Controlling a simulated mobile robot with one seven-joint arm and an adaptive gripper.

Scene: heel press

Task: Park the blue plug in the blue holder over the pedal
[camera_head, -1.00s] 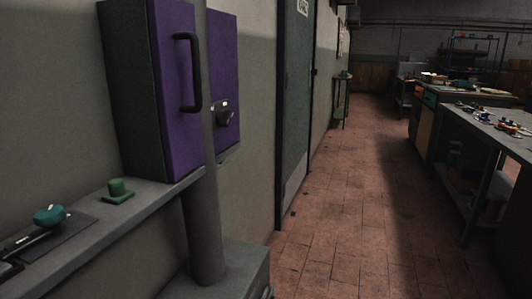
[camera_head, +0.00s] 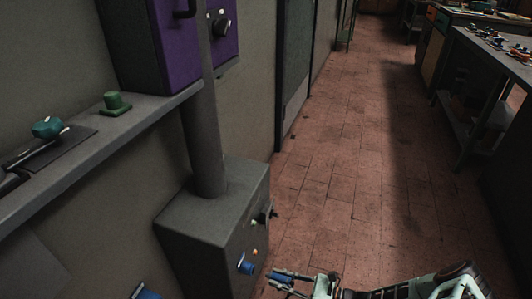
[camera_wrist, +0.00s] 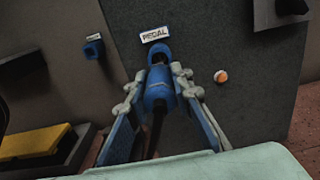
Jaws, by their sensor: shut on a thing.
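The blue plug (camera_wrist: 159,90) is between the fingers of my gripper (camera_wrist: 158,80), with its dark cable running down. My gripper is shut on it. The plug's far end is at the blue-and-black socket under the PEDAL label (camera_wrist: 155,35); I cannot tell whether it is seated or just in front. The blue holder (camera_wrist: 93,48), with a small label, is to the upper left in the wrist view and looks empty. The yellow pedal (camera_wrist: 35,141) is below it. In the head view my gripper (camera_head: 283,277) is low in front of the grey box.
The grey box (camera_head: 190,222) carries an orange button (camera_wrist: 221,76) and a dark switch (camera_head: 268,212). A shelf (camera_head: 150,113) with a teal-knobbed lever (camera_head: 47,127) and a green button (camera_head: 115,102) is above left. The tiled floor (camera_head: 335,200) to the right is clear.

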